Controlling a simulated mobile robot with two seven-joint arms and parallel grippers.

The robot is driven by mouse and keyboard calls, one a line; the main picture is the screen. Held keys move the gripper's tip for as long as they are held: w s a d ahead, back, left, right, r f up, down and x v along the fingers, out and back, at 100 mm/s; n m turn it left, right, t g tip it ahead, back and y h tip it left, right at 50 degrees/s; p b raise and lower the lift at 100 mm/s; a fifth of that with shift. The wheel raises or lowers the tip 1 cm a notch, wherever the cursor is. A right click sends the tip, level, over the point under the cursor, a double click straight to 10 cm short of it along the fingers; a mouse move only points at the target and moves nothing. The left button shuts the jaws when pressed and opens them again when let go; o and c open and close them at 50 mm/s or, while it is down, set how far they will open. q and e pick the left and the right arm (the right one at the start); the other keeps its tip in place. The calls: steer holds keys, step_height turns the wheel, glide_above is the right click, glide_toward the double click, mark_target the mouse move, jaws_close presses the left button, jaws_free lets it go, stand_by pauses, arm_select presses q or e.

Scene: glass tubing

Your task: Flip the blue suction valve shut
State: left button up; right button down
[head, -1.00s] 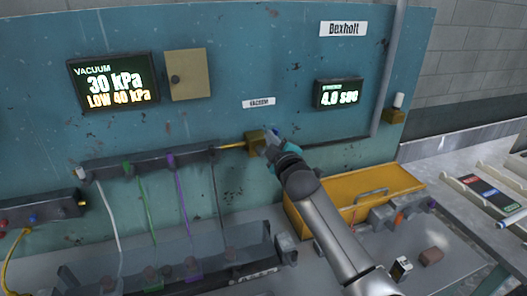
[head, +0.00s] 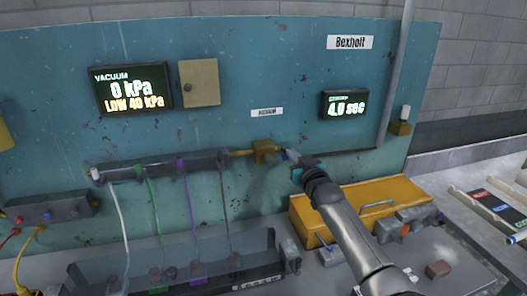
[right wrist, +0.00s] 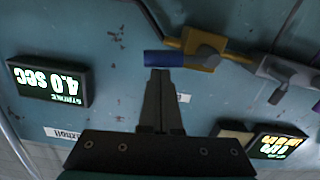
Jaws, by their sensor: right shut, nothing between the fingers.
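The brass suction valve (head: 264,152) is on the teal panel, at the right end of the dark manifold. Its blue handle (right wrist: 165,58) sticks out to the left of the valve body (right wrist: 203,47) in the right wrist view. In the head view the handle (head: 288,155) points right and is partly hidden by my gripper. My right gripper (right wrist: 160,73) is shut and empty, its fingertips right at the handle's edge. I cannot tell whether they touch it. It also shows in the head view (head: 294,160). My left gripper is out of view.
The vacuum display (head: 133,88) reads 0 kPa, with LOW 40 kPa below. The manifold (head: 160,167) has several coloured tubes hanging from it. A dark pipe (head: 355,152) runs right along the panel.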

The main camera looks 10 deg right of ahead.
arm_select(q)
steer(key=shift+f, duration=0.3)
arm_select(e)
steer(key=shift+d+f+m, duration=0.2)
steer(key=shift+f+m, duration=0.25)
steer(key=shift+m, duration=0.35)
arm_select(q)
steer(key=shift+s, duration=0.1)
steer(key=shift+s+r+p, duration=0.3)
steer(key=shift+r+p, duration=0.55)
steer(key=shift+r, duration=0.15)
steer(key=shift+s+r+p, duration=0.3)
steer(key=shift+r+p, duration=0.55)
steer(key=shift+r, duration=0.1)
arm_select(e)
steer(key=s+r, duration=0.4)
steer(key=s, duration=0.6)
steer(key=shift+s+d+r, duration=0.2)
steer(key=shift+s, duration=0.2)
steer(key=shift+f, duration=0.1)
